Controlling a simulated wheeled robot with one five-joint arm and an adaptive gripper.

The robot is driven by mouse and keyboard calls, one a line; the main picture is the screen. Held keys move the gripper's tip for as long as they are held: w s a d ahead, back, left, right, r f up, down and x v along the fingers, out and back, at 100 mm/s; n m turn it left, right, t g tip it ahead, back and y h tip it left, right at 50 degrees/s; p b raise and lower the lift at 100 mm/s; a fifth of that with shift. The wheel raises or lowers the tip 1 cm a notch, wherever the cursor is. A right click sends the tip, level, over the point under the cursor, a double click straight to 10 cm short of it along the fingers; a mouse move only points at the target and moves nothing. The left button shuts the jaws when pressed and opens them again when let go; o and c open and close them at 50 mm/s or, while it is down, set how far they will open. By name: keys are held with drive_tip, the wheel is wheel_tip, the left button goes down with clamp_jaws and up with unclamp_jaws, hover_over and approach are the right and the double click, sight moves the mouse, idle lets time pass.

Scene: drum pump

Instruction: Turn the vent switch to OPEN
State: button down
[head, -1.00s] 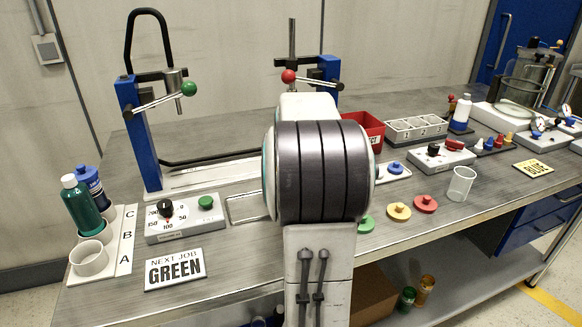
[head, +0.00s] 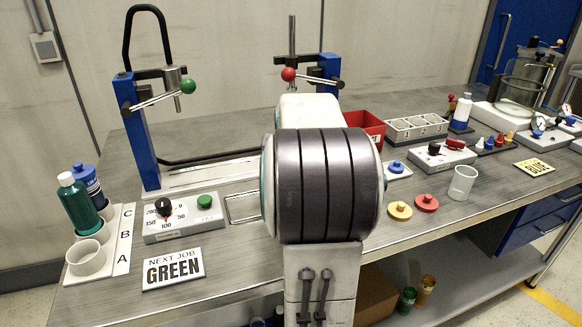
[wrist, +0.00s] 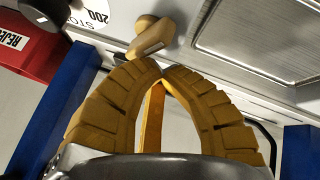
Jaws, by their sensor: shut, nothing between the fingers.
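My gripper (wrist: 160,70) shows in the wrist view with its two tan ribbed fingers shut, tips together and nothing between them. Just past the tips is a cream lever-shaped knob (wrist: 150,38) on a pale panel. It may be the vent switch, but I cannot read a label naming it. I cannot tell whether the tips touch it. Part of a dial label reading "200" and cut-off lettering show beside it. In the head view my arm's dark ribbed joint hides my gripper and the area behind it.
A red bin (wrist: 30,45) and blue posts flank the gripper in the wrist view; a grey tray (wrist: 255,35) lies beyond. In the head view, a dial box (head: 184,216), a sign (head: 173,268) and cups stand left. Coloured discs (head: 400,210) and a clear beaker (head: 463,183) stand right.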

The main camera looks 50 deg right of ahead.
drive_tip(key=v, duration=1.1)
drive_tip(key=shift+r, duration=0.2)
drive_tip(key=shift+a, duration=0.15)
